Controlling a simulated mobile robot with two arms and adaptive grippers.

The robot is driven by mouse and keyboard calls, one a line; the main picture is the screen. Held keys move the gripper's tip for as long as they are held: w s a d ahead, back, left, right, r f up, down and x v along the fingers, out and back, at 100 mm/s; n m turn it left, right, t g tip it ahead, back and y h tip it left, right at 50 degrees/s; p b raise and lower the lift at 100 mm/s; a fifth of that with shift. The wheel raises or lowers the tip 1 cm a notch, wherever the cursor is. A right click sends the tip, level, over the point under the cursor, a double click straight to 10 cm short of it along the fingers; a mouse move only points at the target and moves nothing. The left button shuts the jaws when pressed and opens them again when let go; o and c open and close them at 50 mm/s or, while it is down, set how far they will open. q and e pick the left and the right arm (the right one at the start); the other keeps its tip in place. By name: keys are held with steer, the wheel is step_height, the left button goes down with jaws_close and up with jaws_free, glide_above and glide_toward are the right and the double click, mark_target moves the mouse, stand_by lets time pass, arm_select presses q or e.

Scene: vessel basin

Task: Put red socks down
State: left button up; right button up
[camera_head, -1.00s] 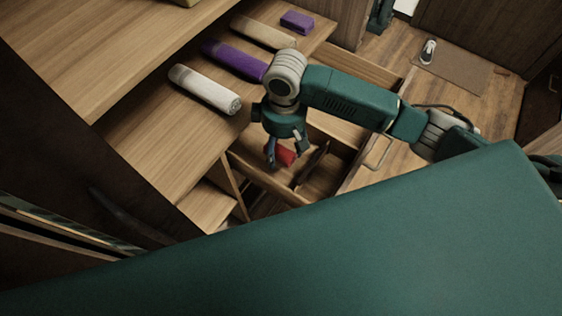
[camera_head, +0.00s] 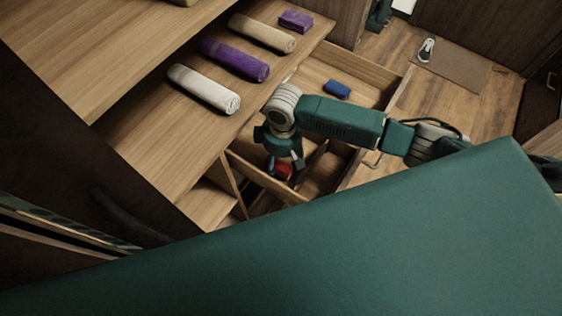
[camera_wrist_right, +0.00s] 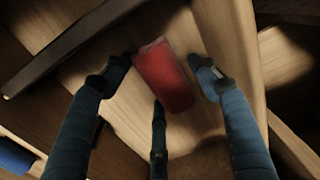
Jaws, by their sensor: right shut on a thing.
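The red socks (camera_head: 283,171) are a small red bundle, held low inside the open wooden drawer (camera_head: 268,181), in a compartment by the dark dividers. In the right wrist view the red socks (camera_wrist_right: 165,77) sit between the fingers of my right gripper (camera_wrist_right: 163,72), above pale wood. My right gripper (camera_head: 284,165) is shut on them and points down into the drawer. I cannot tell whether the socks touch the drawer floor. My left gripper is not in view.
A blue folded item (camera_head: 337,89) lies in the drawer's far compartment. On the shelf above lie a white roll (camera_head: 203,88), a purple roll (camera_head: 235,59), a beige roll (camera_head: 262,33) and a purple folded cloth (camera_head: 296,21). A shoe (camera_head: 427,49) stands on a mat.

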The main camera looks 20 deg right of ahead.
mark_target(282, 161)
steer(key=o, duration=0.7)
steer(key=shift+f, duration=0.1)
step_height(282, 161, up, 12)
steer(key=shift+w+d+r, duration=0.15)
steer(key=shift+r, duration=0.05)
stand_by(0.3)
